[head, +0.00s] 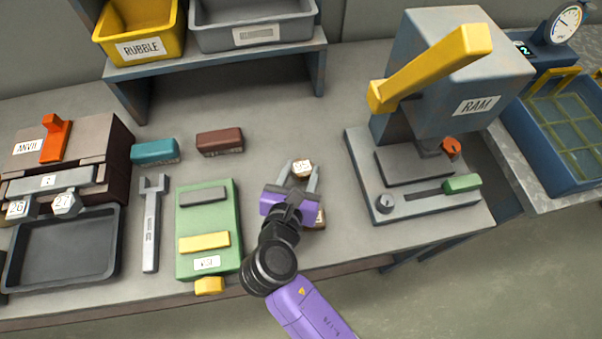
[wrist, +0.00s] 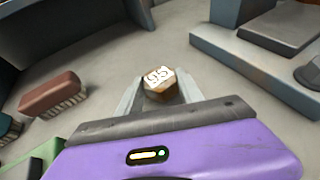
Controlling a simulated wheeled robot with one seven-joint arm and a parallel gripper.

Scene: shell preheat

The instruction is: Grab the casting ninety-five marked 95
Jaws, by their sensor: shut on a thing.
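A small brown casting (head: 302,167) with a white marked top sits on the bench. Its mark looks like 95 but is too small to read surely. In the wrist view the casting (wrist: 158,80) sits between the fingertips, its white face up. My gripper (head: 301,172), purple with grey fingers, is shut on it from both sides, low at the bench top. At the left, castings marked 26 (head: 17,209) and 27 (head: 66,203) sit at the anvil's front.
The blue-grey ram press (head: 420,205) with a yellow lever stands on the right. A green block (head: 222,256), a wrench (head: 151,225), and teal (head: 155,151) and brown (head: 220,141) brushes lie left. A shelf (head: 215,62) with bins is behind. Bench between brushes and press is mostly clear.

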